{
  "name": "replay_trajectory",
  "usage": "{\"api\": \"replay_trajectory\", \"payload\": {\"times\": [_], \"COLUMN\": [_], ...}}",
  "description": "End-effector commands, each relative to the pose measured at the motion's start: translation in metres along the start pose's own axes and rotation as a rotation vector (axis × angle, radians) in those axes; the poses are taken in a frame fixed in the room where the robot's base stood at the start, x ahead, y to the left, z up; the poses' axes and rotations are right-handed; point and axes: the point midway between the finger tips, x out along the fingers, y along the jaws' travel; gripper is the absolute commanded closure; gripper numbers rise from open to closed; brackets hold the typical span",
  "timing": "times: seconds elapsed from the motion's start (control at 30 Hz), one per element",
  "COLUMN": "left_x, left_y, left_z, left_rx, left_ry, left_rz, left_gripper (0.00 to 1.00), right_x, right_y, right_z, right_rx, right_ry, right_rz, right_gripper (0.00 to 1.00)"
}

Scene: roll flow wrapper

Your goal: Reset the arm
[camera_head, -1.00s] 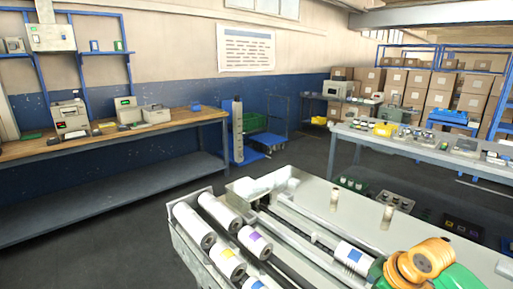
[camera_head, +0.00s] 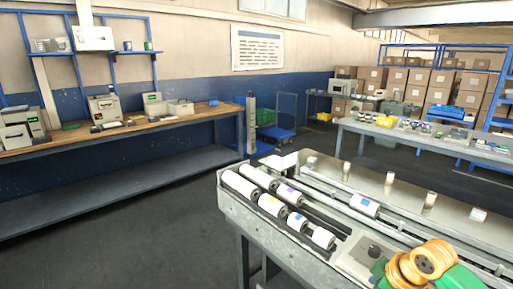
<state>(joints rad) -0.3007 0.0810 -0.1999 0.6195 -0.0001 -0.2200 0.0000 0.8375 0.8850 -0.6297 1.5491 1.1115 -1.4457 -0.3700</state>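The roll flow wrapper (camera_head: 345,240) stands at the lower right, a long grey metal machine. Another white roll with a blue label (camera_head: 365,205) lies farther along the machine. An orange and green arm part, which looks like mine, covers the machine's lower right part. No gripper fingers show, so neither gripper can be seen.
A wooden workbench (camera_head: 100,142) with several devices runs along the left wall. A blue cart (camera_head: 279,132) stands at the back. A second table (camera_head: 428,137) and blue shelves with cardboard boxes (camera_head: 437,96) are at the right. The dark floor (camera_head: 130,235) at left is clear.

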Motion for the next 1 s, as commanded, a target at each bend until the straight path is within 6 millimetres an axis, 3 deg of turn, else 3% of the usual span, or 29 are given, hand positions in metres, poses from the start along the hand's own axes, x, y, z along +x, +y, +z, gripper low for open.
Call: {"api": "replay_trajectory", "payload": {"times": [0.37,0.53,0.67,0.77,0.9,1.0], "left_x": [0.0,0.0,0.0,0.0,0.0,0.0], "left_y": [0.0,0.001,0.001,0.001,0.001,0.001], "left_z": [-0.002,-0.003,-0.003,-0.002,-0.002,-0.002], "left_rx": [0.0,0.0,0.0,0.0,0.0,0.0], "left_ry": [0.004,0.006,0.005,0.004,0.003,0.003], "left_rz": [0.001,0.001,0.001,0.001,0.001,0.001], "left_gripper": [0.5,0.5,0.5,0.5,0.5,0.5], "right_x": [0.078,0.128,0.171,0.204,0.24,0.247], "right_y": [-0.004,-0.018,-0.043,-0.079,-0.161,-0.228], "right_z": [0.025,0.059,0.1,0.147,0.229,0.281], "right_rx": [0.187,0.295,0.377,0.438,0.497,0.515], "right_ry": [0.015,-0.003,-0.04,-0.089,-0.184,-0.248], "right_rz": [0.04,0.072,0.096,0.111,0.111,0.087], "right_gripper": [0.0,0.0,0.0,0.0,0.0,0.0]}}
